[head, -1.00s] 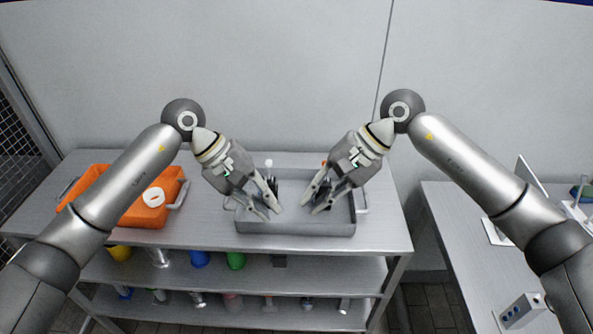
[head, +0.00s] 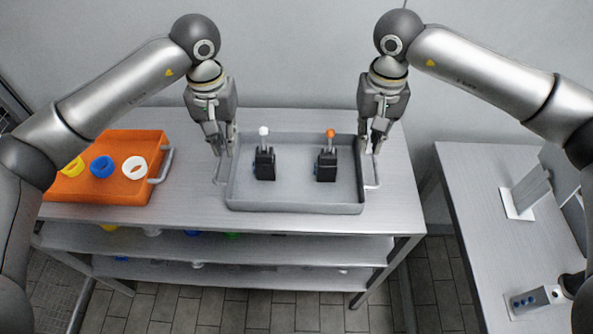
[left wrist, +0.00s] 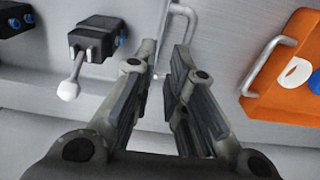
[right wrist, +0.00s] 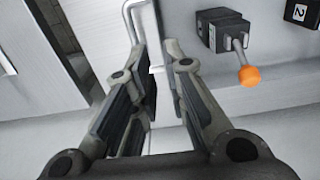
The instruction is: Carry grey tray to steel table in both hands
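The grey tray (head: 295,208) stands on the steel shelf unit and has a wire handle at each end. It holds two black blocks with levers, one white-tipped (head: 264,162) and one orange-tipped (head: 327,162). My left gripper (head: 222,148) points down just above the left handle (head: 219,178), its fingers apart. My right gripper (head: 371,147) points down above the right handle (head: 374,184), also open. In the wrist views, the left handle (left wrist: 186,12) and right handle (right wrist: 128,12) lie just beyond the fingertips. Neither is visibly gripped.
An orange tray (head: 110,190) with yellow, blue and white rings sits left on the shelf unit (head: 200,212). A separate steel table (head: 465,190) stands right across a gap, with a white-based stand (head: 518,205) and a grey block (head: 537,300); its near-middle surface is bare.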

